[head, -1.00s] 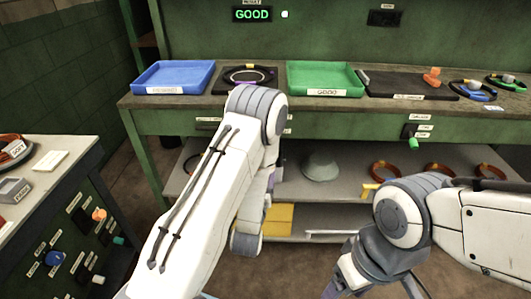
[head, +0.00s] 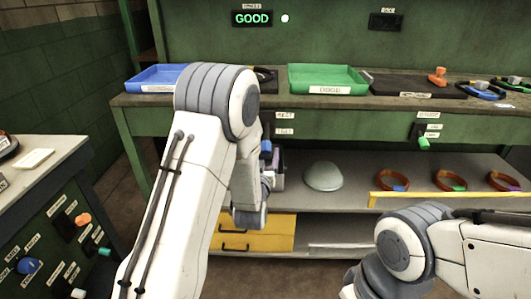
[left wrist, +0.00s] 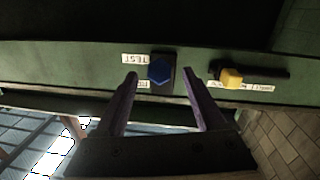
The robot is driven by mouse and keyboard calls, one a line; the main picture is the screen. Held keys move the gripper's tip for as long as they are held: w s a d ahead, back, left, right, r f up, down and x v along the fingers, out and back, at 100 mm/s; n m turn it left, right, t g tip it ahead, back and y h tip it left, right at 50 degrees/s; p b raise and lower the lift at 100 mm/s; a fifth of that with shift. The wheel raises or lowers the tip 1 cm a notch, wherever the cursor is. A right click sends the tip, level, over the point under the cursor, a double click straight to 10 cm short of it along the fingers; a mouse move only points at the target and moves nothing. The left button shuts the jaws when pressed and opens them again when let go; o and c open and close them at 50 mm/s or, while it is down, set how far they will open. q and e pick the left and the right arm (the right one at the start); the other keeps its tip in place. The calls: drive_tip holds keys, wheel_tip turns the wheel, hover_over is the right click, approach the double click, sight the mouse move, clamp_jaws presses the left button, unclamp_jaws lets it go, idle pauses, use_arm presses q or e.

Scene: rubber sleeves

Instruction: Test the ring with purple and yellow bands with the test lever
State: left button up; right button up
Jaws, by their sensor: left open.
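The test lever, a blue knob (left wrist: 160,69) beside a TEST label, is on the green bench front in the left wrist view. It also shows at the right edge of my left arm in the head view (head: 266,146). My left gripper (left wrist: 160,75) is open, with its purple fingers either side of the blue knob; I cannot tell if they touch it. The ring with purple and yellow bands is hidden behind my left arm, with only a corner of the black test pad (head: 268,74) showing. My right gripper is out of the picture.
A blue tray (head: 132,85) and a green tray (head: 291,83) stand on the bench. A green display (head: 252,18) reads GOOD beside a white lamp. A yellow-handled control (left wrist: 231,78) is near the blue knob. Several orange rings and a grey dome (head: 323,177) sit on the lower shelf.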

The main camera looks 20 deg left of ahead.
sight(266, 151)
use_arm(q)
drive_tip(key=shift+w+a, duration=0.15)
drive_tip(key=shift+w, duration=0.7)
drive_tip(key=shift+w+a, duration=0.15)
drive_tip(key=shift+w, duration=0.65)
clamp_jaws()
